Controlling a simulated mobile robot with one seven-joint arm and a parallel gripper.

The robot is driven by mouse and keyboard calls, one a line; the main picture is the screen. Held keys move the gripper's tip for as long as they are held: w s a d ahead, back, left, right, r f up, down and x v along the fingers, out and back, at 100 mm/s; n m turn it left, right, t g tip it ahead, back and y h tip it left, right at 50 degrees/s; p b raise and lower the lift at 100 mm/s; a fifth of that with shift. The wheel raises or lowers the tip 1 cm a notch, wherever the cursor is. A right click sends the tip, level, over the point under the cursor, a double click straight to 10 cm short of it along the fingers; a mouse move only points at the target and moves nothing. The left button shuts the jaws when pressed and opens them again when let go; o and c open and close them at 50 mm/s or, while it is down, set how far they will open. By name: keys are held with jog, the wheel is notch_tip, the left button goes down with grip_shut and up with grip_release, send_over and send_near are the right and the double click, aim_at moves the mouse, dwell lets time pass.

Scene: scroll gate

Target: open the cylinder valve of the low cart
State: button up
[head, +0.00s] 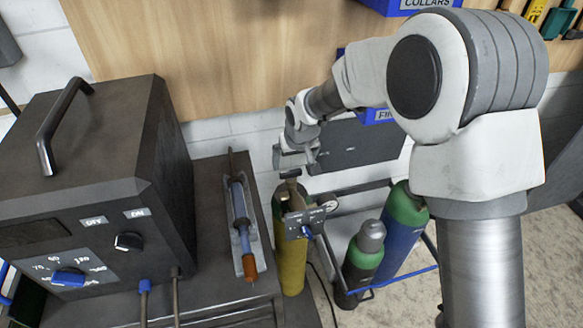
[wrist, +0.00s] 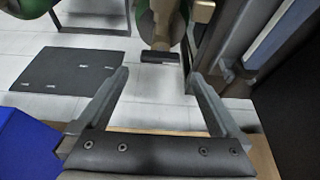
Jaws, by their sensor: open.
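A yellow cylinder (head: 292,262) with a green shoulder stands upright just right of the dark cart top. On it is a brass-coloured valve stem (head: 293,186) with a dark bar-shaped handle (head: 290,173). My gripper (head: 292,158) is open and empty, just above this handle in the head view. In the wrist view my open fingers (wrist: 158,76) point toward the dark handle (wrist: 160,57), which lies just beyond the fingertips, between them in the picture and apart from both.
A grey fitting with a blue knob (head: 306,231) sits in front of the valve. A dark machine (head: 90,190) and a torch in a tray (head: 243,225) stand at left. Green-topped cylinders (head: 364,255) (head: 398,235) and blue rails (head: 400,280) stand at right. A wooden board (head: 220,60) is behind.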

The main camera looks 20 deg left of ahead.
aim_at(291, 171)
jog(key=shift+x, duration=2.95)
jog(key=c, duration=1.2)
